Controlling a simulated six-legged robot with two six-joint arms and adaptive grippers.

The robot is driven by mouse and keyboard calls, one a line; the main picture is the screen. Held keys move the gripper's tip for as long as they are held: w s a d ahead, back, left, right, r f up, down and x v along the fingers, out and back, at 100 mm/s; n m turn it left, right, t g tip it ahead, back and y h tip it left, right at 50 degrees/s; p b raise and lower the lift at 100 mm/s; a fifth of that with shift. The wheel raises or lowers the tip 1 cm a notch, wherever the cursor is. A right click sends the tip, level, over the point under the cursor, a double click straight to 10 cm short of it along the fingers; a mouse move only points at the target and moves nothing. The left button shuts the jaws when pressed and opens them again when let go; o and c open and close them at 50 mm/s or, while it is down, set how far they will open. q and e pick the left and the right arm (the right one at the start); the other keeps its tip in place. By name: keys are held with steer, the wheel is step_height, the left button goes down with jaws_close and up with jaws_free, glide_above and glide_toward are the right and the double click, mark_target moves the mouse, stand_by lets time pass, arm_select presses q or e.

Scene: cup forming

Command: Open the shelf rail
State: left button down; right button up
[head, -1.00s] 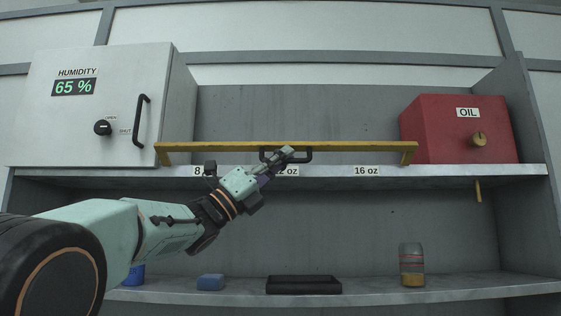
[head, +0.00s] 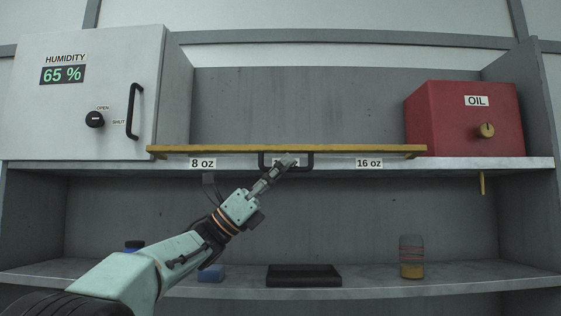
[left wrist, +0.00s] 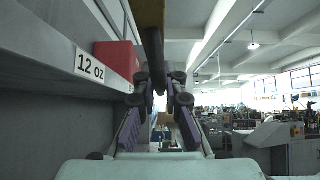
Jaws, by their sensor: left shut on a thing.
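The shelf rail (head: 225,150) is a long yellow bar across the front of the upper shelf, just above the size labels. It has a black handle (head: 311,161) at its middle. My left gripper (head: 287,161) reaches up from the lower left and is shut on the handle. In the left wrist view, the black handle (left wrist: 154,60) runs down between the two purple-padded fingers (left wrist: 158,112), with the yellow rail (left wrist: 149,12) above it. The gripper covers part of the 12 oz label in the head view. My right gripper is not in view.
The upper shelf behind the rail looks empty in its middle. A white humidity cabinet (head: 75,115) stands left, a red oil box (head: 450,125) right. Below are a black tray (head: 304,275), a jar (head: 411,256) and a blue block (head: 211,273).

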arm_select(q)
steer(key=shift+d+f, duration=0.1)
stand_by(0.5)
steer(key=c, duration=1.4)
jaws_free()
steer(key=shift+s+d, duration=0.1)
steer(key=shift+a, duration=0.2)
steer(key=shift+a+f, duration=0.1)
steer(key=v, duration=1.1)
steer(key=shift+a+f, duration=0.15)
steer(key=shift+f, duration=0.05)
steer(key=shift+f, duration=0.1)
